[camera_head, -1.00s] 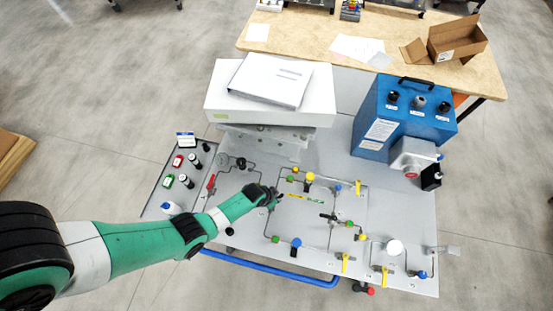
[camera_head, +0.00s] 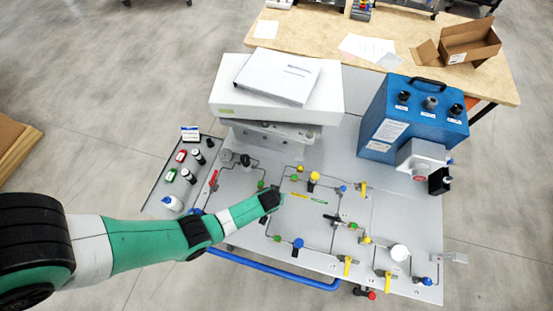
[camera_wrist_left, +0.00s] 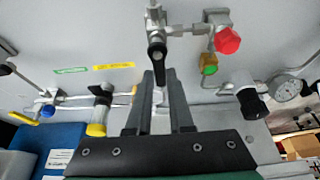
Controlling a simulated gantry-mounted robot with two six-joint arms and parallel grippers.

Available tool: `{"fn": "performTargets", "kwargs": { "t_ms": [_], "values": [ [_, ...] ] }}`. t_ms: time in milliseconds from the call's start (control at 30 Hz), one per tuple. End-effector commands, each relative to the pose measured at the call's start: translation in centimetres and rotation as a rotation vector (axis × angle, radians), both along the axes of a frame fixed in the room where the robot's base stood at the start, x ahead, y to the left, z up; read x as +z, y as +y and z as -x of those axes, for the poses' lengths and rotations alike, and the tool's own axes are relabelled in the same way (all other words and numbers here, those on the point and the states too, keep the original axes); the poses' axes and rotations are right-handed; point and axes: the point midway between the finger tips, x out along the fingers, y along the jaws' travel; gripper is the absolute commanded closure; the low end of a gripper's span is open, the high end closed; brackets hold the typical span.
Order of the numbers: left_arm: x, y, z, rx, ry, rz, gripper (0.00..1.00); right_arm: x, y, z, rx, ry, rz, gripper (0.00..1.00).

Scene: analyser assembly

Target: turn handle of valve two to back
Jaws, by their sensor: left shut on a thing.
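My left gripper (camera_head: 277,197) reaches over the grey valve panel (camera_head: 395,215) at its left-middle in the head view. In the left wrist view, the two dark fingers (camera_wrist_left: 160,85) are shut around the end of a black lever handle (camera_wrist_left: 156,52). That handle hangs from a metal valve body (camera_wrist_left: 160,20), with the pipe running to the right. In the head view my wrist hides this handle and valve. Another black-handled valve (camera_head: 333,217) sits farther right on the panel, apart from my gripper. My right gripper is not in view.
A yellow-capped part (camera_wrist_left: 97,122) is at the left. A white box (camera_head: 280,95) and a blue unit (camera_head: 413,120) stand behind the pipework.

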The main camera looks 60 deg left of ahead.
Motion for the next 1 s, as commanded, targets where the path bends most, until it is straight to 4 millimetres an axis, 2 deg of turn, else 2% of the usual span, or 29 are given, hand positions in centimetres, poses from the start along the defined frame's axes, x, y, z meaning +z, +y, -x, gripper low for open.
{"fn": "performTargets", "kwargs": {
  "t_ms": [467, 500, 633, 900, 1000],
  "values": [
    [-0.14, 0.02, 0.17, 0.016, 0.004, 0.002, 1.00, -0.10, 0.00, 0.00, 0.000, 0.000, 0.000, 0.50],
    [-0.14, 0.02, 0.17, 0.016, 0.004, 0.002, 0.73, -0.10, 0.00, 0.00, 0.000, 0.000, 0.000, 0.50],
    [-0.11, 0.01, 0.14, 0.014, 0.003, 0.002, 0.50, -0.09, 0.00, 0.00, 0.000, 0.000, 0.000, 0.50],
    [-0.01, 0.00, 0.07, 0.013, 0.001, 0.001, 0.50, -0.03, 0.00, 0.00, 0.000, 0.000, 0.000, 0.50],
    [0.62, -0.12, 0.18, 0.013, 0.001, 0.001, 0.50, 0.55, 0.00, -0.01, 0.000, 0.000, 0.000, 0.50]
  ]
}}
